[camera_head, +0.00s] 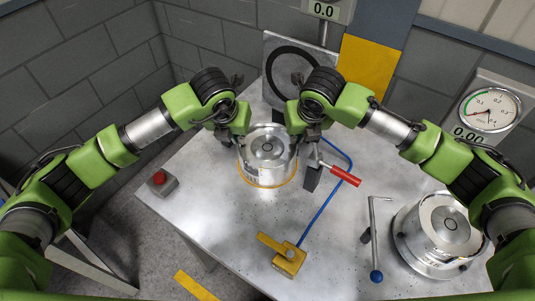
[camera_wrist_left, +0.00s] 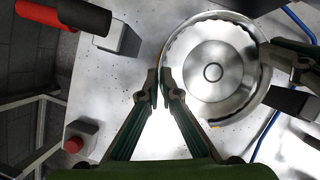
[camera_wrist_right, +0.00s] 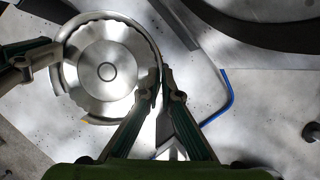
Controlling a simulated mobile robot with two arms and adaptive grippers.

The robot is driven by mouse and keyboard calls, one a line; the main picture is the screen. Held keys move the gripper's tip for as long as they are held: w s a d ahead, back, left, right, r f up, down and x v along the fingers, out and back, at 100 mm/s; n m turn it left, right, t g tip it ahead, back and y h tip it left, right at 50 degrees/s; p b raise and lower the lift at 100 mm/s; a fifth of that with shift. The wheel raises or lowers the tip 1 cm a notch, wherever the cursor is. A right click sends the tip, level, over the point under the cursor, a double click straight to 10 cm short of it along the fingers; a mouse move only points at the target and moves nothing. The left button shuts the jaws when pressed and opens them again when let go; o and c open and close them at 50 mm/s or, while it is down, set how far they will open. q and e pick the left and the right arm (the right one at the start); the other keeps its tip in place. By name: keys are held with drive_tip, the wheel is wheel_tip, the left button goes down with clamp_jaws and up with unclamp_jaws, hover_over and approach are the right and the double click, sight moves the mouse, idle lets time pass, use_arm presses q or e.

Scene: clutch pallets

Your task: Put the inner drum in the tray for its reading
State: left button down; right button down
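A silver metal drum (camera_head: 267,145) with a notched rim stands near the middle of the table, between my grippers. A thin yellow-orange band shows around its foot. It also shows in the left wrist view (camera_wrist_left: 212,72) and the right wrist view (camera_wrist_right: 105,72). My left gripper (camera_head: 238,136) has its fingers close together on one side of the drum's rim. My right gripper (camera_head: 311,138) pinches the opposite side. I cannot tell which part is the tray; a grey plate with a black ring (camera_head: 271,72) is behind the drum, below a 0.0 display (camera_head: 324,10).
A second silver drum-like part (camera_head: 445,228) sits at the right, beside a lever with a blue knob (camera_head: 376,276). A red-handled clamp (camera_head: 342,176) is close to the drum's right. A yellow block (camera_head: 283,256), blue cable (camera_head: 322,212), red button (camera_head: 159,178) and dial gauge (camera_head: 490,110) also show.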

use_arm(q)
drive_tip(key=shift+w+r, duration=0.2)
drive_tip(key=shift+r, duration=0.1)
use_arm(e)
drive_tip(key=shift+w+r, duration=0.2)
drive_tip(key=shift+r, duration=0.1)
